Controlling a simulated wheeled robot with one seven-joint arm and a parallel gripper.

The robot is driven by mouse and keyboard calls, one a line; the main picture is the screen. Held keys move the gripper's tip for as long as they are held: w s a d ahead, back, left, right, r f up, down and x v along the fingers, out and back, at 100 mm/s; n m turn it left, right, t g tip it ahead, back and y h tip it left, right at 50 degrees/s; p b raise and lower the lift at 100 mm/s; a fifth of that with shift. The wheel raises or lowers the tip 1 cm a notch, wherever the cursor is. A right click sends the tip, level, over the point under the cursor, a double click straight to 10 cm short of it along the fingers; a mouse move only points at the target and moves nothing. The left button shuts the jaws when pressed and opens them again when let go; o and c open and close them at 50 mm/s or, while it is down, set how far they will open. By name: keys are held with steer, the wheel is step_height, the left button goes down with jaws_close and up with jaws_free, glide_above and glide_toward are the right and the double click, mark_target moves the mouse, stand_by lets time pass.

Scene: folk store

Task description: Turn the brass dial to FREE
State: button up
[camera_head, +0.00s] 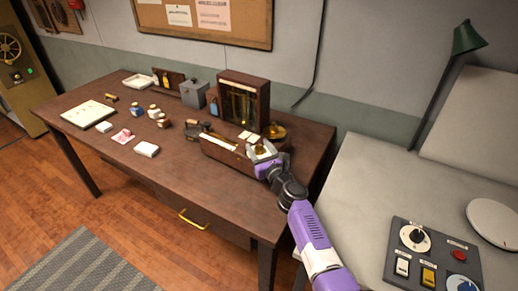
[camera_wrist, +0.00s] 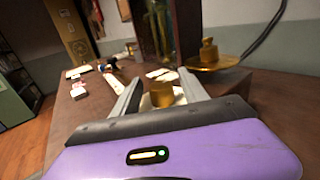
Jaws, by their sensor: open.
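A brass knob, which I take to be the brass dial (camera_wrist: 162,95), stands between my fingers in the wrist view, with a pale surface under it. My gripper (camera_head: 263,150) is open over the right end of a low wooden base (camera_head: 222,153) on the brown table. In the wrist view my gripper (camera_wrist: 160,88) has one finger on each side of the knob, and I cannot tell whether either touches it. No FREE mark can be read, and the fingers and gripper body hide part of the knob's surroundings.
A glass-fronted wooden case (camera_head: 243,102) stands just behind. A brass pan with a weight (camera_wrist: 212,58) sits close beyond my right finger. Small boxes and a tray (camera_head: 88,114) lie to the left. A grey counter with a switch panel (camera_head: 432,258) is at right.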

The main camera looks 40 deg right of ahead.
steer(key=shift+c, duration=0.4)
jaws_close()
